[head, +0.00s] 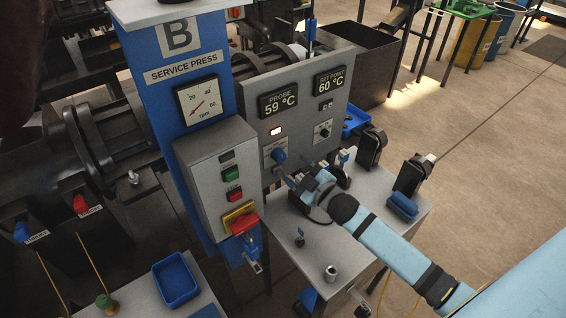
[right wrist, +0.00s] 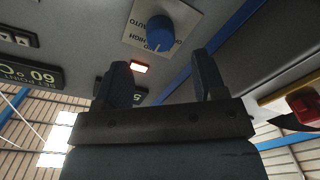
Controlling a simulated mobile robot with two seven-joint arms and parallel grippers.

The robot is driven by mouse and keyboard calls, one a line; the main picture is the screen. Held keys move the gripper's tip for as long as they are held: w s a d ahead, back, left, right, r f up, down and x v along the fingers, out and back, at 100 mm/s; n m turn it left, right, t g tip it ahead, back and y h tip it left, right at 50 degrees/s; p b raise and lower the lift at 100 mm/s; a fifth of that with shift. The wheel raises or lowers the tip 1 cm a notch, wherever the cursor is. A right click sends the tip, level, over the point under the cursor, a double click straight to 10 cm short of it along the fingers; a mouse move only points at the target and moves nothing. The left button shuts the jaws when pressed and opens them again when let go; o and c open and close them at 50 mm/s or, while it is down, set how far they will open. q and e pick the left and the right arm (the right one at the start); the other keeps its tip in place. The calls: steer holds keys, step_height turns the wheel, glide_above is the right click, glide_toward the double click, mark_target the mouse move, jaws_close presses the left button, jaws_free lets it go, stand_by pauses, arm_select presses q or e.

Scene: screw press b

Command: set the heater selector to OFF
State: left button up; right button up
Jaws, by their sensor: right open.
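The heater selector is a blue knob (head: 278,155) on a pale label plate on the grey control panel (head: 305,105). It also shows in the right wrist view (right wrist: 161,30), with the words HIGH and AUTO upside down beside it. A pale mark on the knob points toward the picture's bottom, close to HIGH; its exact setting is hard to tell. My right gripper (head: 290,179) is just below and right of the knob in the head view. In the right wrist view its fingers (right wrist: 163,75) are spread and empty, apart from the knob. My left gripper is not in view.
A lit indicator (head: 275,131) sits above the selector. A smaller black knob (head: 323,130) is to its right. The press box with a red emergency button (head: 242,223) stands close left of my right gripper. A grey bench (head: 350,240) lies below my right arm.

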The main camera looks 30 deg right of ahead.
mark_target(283, 159)
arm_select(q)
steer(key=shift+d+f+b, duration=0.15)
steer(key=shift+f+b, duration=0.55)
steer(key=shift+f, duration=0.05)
arm_select(e)
steer(key=x, duration=0.4)
steer(key=shift+w+a, duration=0.1)
steer(key=shift+w, duration=0.3)
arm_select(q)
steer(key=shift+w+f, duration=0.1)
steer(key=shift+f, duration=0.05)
arm_select(e)
steer(key=shift+x, duration=0.75)
steer(key=shift+c, duration=0.2)
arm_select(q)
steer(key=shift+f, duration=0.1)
arm_select(e)
steer(key=c, duration=0.9)
